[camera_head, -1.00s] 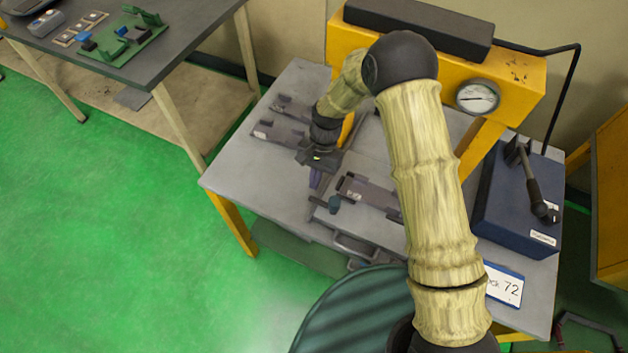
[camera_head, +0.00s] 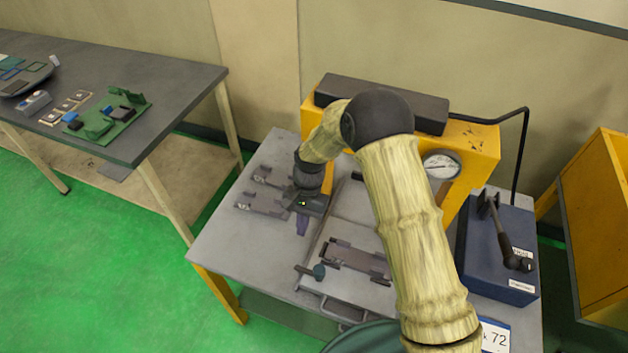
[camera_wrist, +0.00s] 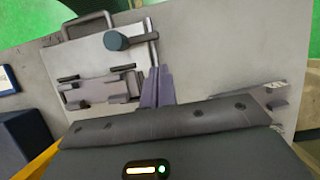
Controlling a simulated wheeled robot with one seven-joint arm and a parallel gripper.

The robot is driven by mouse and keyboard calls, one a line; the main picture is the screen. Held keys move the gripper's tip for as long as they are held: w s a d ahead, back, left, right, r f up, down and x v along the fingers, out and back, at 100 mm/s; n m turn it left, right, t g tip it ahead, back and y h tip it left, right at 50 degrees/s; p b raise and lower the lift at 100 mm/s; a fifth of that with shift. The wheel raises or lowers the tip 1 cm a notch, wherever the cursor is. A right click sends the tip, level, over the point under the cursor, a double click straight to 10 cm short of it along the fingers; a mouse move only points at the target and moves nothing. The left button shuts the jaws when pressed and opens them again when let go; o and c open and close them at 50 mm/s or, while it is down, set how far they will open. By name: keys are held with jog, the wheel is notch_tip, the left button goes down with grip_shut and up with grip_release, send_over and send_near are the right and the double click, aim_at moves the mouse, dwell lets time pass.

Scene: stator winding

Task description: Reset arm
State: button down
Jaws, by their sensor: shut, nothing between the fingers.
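My gripper (camera_head: 303,224) is shut and empty, its purple-grey fingers pointing down over the grey worktable (camera_head: 215,247). In the head view it is between the dark bracket at the left and the flat plate in the middle. In the wrist view the fingers (camera_wrist: 157,86) are together beside the plate's edge, with nothing between them. My pale arm stretches across the right half of the table and hides part of it. I cannot tell the gripper's exact height above the table.
A plate (camera_head: 345,290) bears a dark fixture (camera_head: 357,261) and a blue-green knob (camera_head: 318,271). A dark bracket (camera_head: 262,204) lies left of it. A yellow press frame with a gauge (camera_head: 441,165) stands behind. A blue lever box (camera_head: 496,255) is at right. Another table (camera_head: 180,90) stands left.

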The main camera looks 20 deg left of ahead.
jog(key=w+d+r+t, duration=0.3)
jog(key=d+r, duration=0.9)
jog(key=d, duration=0.4)
jog(key=s+d+r+t, duration=0.2)
jog(key=s+d+r, duration=0.2)
jog(key=d, duration=0.4)
jog(key=s+d+r+t, duration=0.2)
jog(key=s+d, duration=0.3)
jog(key=d, duration=0.3)
jog(key=shift+s+r+n, duration=0.3)
jog(key=shift+s+r, duration=0.1)
jog(key=shift+r, duration=0.45)
